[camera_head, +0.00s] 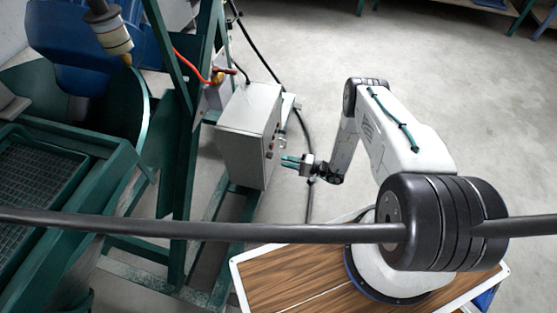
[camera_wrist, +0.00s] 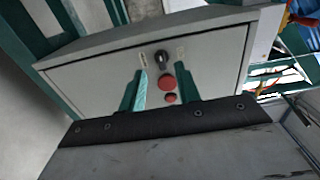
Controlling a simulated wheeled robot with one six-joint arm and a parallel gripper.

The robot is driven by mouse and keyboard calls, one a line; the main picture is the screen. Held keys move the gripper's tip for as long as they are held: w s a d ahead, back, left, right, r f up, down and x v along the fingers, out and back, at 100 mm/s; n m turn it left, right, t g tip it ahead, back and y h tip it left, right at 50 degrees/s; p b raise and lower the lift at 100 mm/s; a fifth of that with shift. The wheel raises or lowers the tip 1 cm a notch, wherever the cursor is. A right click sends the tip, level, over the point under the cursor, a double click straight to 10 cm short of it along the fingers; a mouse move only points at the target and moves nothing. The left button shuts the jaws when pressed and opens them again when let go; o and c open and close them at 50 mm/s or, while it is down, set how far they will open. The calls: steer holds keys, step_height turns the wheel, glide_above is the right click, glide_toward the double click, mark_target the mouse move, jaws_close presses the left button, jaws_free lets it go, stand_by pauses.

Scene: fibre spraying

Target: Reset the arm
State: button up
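My gripper (camera_head: 284,161) has two teal fingers and is in front of the button face of a grey control box (camera_head: 243,130), a little apart from it. In the wrist view, the fingers of my gripper (camera_wrist: 161,72) stand apart with nothing held between them. Behind the gap, the box's front panel (camera_wrist: 210,66) shows a black rotary knob (camera_wrist: 161,57), a red button (camera_wrist: 167,82) and a smaller red button (camera_wrist: 171,99). My white arm reaches left toward the box.
A green metal frame (camera_head: 182,130) stands left of the box, with a green grated bin (camera_head: 110,150) beyond it. A red hose (camera_head: 190,65) hangs near the frame. A black cable (camera_head: 305,135) runs along the floor. Open grey floor (camera_head: 480,110) lies at the right.

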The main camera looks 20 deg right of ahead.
steer(key=shift+v, duration=0.8)
